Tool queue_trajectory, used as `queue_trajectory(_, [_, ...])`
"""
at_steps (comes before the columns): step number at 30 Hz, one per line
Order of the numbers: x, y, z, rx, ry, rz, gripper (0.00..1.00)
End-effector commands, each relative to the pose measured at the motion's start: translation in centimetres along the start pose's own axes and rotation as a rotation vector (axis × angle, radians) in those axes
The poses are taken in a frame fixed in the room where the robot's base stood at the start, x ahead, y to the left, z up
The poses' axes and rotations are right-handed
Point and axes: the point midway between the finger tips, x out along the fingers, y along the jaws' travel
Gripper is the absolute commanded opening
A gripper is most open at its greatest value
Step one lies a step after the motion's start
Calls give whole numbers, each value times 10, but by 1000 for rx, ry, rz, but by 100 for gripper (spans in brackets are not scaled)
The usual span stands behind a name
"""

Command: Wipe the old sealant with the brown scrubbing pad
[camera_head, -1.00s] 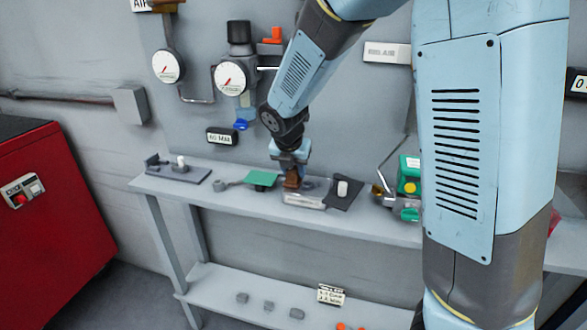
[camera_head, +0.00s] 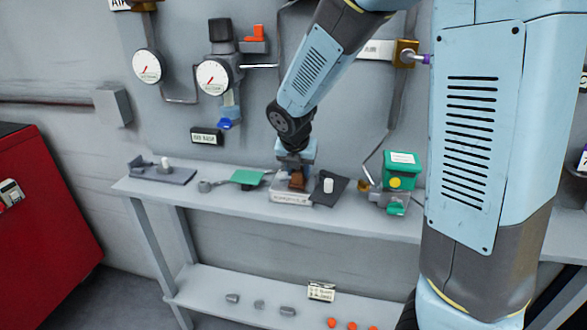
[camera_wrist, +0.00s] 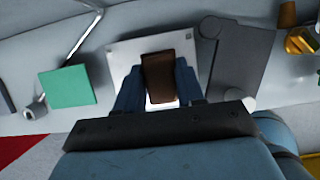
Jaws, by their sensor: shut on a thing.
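My gripper (camera_head: 297,168) is shut on the brown scrubbing pad (camera_head: 298,181). In the wrist view the pad (camera_wrist: 160,78) sits between the two blue fingers of my gripper (camera_wrist: 158,85). The pad is over a pale square block or plate (camera_head: 291,198) on the shelf, which also shows in the wrist view (camera_wrist: 125,54). I cannot tell whether the pad touches it. Any old sealant on the plate is not clear; the pad and fingers hide part of its top.
A dark plate with a white cylinder (camera_head: 328,185) lies just right. A green pad (camera_head: 247,177) lies left. A green device (camera_head: 402,170) stands further right. A dark fixture (camera_head: 162,174) is at the left end. Gauges (camera_head: 213,76) hang on the wall behind.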

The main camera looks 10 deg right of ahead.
Motion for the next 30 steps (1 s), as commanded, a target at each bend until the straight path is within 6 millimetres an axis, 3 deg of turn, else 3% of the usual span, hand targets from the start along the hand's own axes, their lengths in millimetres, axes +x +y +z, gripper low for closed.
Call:
queue_trajectory(13, [2,-29,-1,1,0,-1,9])
queue_trajectory(22, [1,-26,0,0,0,-1,9])
queue_trajectory(30, [1,-7,0,-1,0,0,9])
